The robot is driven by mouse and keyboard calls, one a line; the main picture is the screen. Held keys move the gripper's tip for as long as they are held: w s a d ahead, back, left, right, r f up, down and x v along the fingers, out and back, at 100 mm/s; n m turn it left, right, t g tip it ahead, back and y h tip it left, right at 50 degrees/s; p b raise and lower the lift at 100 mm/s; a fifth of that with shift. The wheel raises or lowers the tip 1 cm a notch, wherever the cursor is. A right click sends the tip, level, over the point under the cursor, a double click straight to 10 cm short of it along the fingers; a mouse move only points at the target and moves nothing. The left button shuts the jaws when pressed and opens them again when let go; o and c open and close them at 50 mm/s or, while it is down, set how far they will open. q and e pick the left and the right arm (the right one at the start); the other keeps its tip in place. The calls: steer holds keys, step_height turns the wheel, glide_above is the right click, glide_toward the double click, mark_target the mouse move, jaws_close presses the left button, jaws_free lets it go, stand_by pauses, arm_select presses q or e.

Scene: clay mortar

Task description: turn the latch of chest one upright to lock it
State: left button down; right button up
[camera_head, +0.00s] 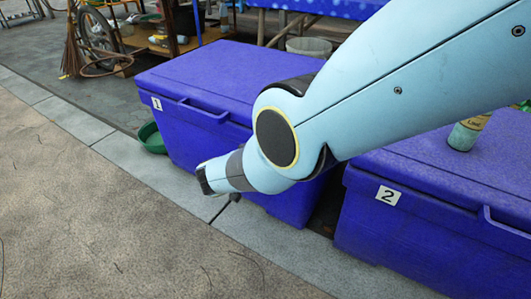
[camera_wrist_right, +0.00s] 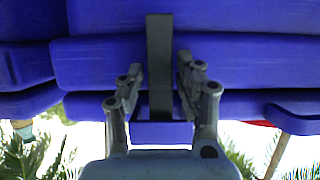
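Chest one (camera_head: 183,125) is a blue chest with a shut lid and a white label "1". My right arm reaches in from the right and hides the right part of its front. The bar runs lengthwise between the fingers, against the blue chest; narrow gaps show on both sides. My left gripper is not in view.
Chest two (camera_head: 365,225), also blue, stands to the right with a can (camera_head: 468,132) on its lid. A green bowl (camera_head: 151,138) sits on the ground left of chest one. A wheel and a broom (camera_head: 70,50) are at back left. The paving in front is clear.

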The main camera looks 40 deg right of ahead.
steer(key=shift+o, duration=0.8)
steer(key=shift+r, duration=0.1)
steer(key=v, duration=0.7)
steer(key=shift+a, duration=0.2)
steer(key=shift+d, duration=0.1)
